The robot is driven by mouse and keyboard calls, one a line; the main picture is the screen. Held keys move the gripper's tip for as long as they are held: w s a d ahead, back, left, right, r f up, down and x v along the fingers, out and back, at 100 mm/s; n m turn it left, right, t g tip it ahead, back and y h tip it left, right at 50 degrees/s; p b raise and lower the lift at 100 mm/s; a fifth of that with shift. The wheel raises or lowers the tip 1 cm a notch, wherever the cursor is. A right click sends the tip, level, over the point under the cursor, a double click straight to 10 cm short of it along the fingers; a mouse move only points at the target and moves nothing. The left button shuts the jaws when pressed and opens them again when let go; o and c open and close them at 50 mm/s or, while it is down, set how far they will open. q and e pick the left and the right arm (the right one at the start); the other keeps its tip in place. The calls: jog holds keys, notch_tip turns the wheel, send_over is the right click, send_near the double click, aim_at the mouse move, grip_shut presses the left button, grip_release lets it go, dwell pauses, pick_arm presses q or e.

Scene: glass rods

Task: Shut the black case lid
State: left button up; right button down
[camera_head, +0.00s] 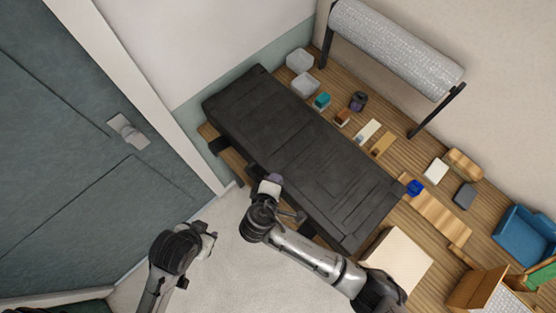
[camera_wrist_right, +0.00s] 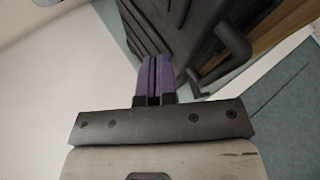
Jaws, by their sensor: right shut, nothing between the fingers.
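The long black case (camera_head: 300,150) lies diagonally on a wooden table. Its broad ribbed lid faces up and looks down over the case; I cannot tell whether a gap remains along the rim. My right gripper (camera_head: 274,180) is at the middle of the case's near long side. In the right wrist view its purple fingers (camera_wrist_right: 154,76) are together and empty, close beside the case's dark side (camera_wrist_right: 183,28) and a black handle (camera_wrist_right: 236,40). I cannot tell whether they touch. My left gripper (camera_head: 211,240) is left of the right one, away from the case, over the floor; its fingers are unclear.
Behind the case stand clear bins (camera_head: 300,60), small boxes and a roll of bubble wrap (camera_head: 395,45) on a black stand. A pale box (camera_head: 397,262) is right of the case, a blue bin (camera_head: 525,235) further right. A grey-green door (camera_head: 80,150) is at left. Pale floor is open in front.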

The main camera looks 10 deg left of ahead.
pick_arm(q)
jog(key=shift+s+d+f+b, duration=0.1)
jog(key=shift+d+f+b, duration=0.1)
jog(key=shift+f+b, duration=0.6)
pick_arm(e)
jog(key=s+f+v, duration=0.1)
jog(key=v, duration=0.8)
jog(key=shift+a+f, duration=0.35)
jog(key=shift+a, duration=0.05)
pick_arm(q)
jog(key=shift+f, duration=0.2)
